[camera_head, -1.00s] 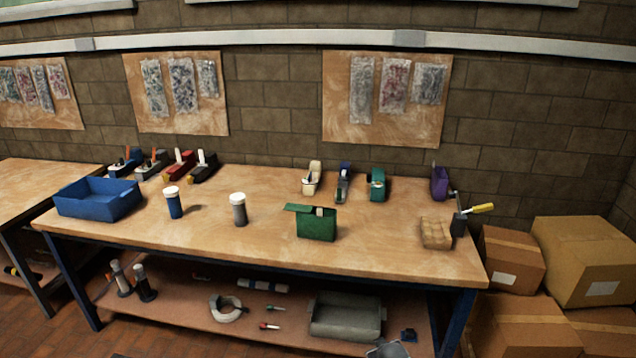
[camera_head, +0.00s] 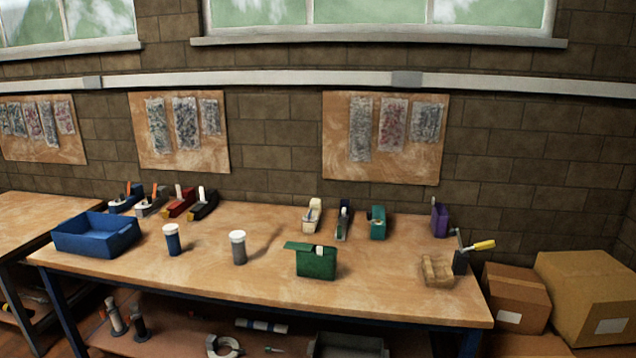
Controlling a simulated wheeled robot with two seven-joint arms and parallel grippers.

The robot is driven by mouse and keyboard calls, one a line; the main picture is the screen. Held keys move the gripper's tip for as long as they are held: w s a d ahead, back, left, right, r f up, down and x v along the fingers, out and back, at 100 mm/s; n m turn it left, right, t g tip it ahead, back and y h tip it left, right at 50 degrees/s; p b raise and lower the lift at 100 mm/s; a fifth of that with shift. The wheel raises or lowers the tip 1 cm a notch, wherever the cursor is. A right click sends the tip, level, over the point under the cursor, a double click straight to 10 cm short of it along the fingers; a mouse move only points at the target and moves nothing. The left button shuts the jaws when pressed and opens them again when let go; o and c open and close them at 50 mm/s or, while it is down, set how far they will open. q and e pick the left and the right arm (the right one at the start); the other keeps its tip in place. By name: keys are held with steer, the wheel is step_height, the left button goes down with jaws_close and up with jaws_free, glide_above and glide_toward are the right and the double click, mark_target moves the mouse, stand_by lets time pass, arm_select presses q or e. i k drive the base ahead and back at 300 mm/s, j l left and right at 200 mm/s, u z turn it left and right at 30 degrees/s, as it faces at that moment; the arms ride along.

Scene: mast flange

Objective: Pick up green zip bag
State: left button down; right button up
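The green zip bag (camera_head: 316,263) stands upright near the front edge of the wooden workbench (camera_head: 205,275), right of the middle. It is a dark green boxy pouch with a flap sticking out to the left at its top and a small pale piece at the top. Nothing touches it that I can see. Neither of my grippers shows in the head view.
A white-capped grey jar (camera_head: 238,248) and a blue jar (camera_head: 172,240) stand left of the bag. A blue bin (camera_head: 97,236) is at the left. A teal dispenser (camera_head: 377,222) is behind the bag. A tan block (camera_head: 437,271) and clamp (camera_head: 461,258) are right.

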mark_target(309, 264)
steer(key=i+j, duration=0.1)
steer(key=i, duration=0.4)
steer(key=i+j+z, duration=0.15)
steer(key=i, duration=0.3)
